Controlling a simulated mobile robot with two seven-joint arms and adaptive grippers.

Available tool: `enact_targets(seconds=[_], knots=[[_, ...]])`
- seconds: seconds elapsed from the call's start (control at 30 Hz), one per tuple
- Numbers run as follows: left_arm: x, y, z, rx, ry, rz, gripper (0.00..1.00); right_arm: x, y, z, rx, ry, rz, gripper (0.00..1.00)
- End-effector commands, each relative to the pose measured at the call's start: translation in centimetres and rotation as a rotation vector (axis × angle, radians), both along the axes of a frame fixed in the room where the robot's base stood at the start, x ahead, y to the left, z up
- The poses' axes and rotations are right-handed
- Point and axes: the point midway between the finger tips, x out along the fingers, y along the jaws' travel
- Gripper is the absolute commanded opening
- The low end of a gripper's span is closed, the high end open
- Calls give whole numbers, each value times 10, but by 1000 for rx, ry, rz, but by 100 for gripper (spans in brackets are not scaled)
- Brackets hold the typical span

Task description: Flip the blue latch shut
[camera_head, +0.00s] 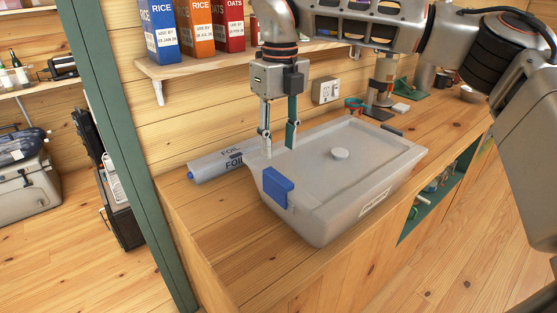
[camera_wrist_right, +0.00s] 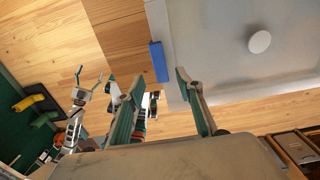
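A grey lidded bin (camera_head: 330,205) sits on the wooden counter. Its lid (camera_head: 345,135) is on and has a round white knob (camera_head: 340,153). The blue latch (camera_head: 277,188) is on the bin's left end, near the rim; I cannot tell whether it is engaged. My right gripper (camera_head: 280,152) is open and points down behind the latch, near the bin's back-left corner. In the right wrist view the latch (camera_wrist_right: 158,62) shows beyond the gap between the open, empty fingers (camera_wrist_right: 160,80). My left gripper (camera_wrist_right: 90,76) shows small in that view, apparently open, away from the bin.
A foil roll box (camera_head: 216,165) lies left of the bin, close to my right gripper. A shelf (camera_head: 200,63) with rice and oats boxes hangs above. A dark latch (camera_head: 392,132) is at the bin's far end. The counter's front-left (camera_head: 205,225) is clear.

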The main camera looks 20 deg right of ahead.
Motion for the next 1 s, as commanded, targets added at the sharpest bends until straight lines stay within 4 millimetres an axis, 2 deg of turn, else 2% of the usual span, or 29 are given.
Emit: enact_targets(seconds=[0.1,0.3,1.0], knots=[[0,0,0,0,0,0,75,1,0,21,0,-3,0,36],[0,0,0,-1,0,1,75,0,-1,39,0,-1,0,36],[4,-1,2,-3,-6,1,75,0,0,41,0,0,1,36]])
